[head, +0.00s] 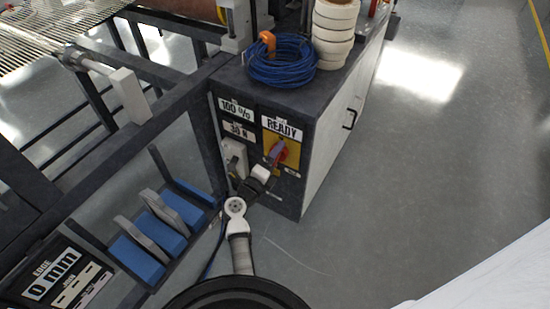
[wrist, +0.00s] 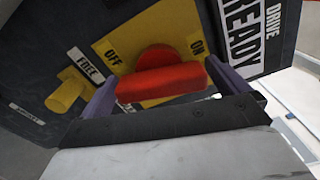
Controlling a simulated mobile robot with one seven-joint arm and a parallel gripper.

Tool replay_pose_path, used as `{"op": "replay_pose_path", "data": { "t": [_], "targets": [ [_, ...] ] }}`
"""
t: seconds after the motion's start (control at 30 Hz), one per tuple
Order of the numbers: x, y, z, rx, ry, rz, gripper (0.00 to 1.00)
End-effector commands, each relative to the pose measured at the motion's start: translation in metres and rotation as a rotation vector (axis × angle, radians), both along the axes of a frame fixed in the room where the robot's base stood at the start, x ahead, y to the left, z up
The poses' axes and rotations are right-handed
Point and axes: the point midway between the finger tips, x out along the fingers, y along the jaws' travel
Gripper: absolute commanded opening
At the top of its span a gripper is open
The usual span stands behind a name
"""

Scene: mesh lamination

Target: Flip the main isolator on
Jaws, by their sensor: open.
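The main isolator is a red rotary handle (wrist: 160,82) on a yellow plate (wrist: 120,40) marked OFF at left and ON at right in the wrist view. Its bar lies nearly level across that picture, between the two labels. In the head view the red handle (head: 284,153) shows partly behind my gripper (head: 274,159) on the cabinet front. My gripper (wrist: 161,76) is open, with one purple finger near each end of the bar. I cannot tell whether either finger touches it.
A yellow lever (wrist: 68,90) marked FREE sits left of the isolator. A READY display (head: 282,127) is above it. Coiled blue cable (head: 282,62) and white rolls (head: 334,35) are on the cabinet top. Blue-padded racks (head: 160,230) stand at left. Floor (head: 430,150) at right is clear.

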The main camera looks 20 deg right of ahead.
Motion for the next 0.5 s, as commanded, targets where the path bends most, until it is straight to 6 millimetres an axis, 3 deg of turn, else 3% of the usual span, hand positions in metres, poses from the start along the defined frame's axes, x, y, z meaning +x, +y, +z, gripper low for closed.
{"op": "replay_pose_path", "data": {
  "t": [0.1, 0.37, 0.5],
  "targets": [
    [0.0, 0.0, 0.0001, 0.0, 0.0, 0.0, 1.0],
    [-0.0001, -0.0001, 0.0, 0.0, 0.0, 0.0, 0.67],
    [0.0, 0.0, 0.0016, -0.006, 0.008, 0.0, 0.65]
  ]
}}
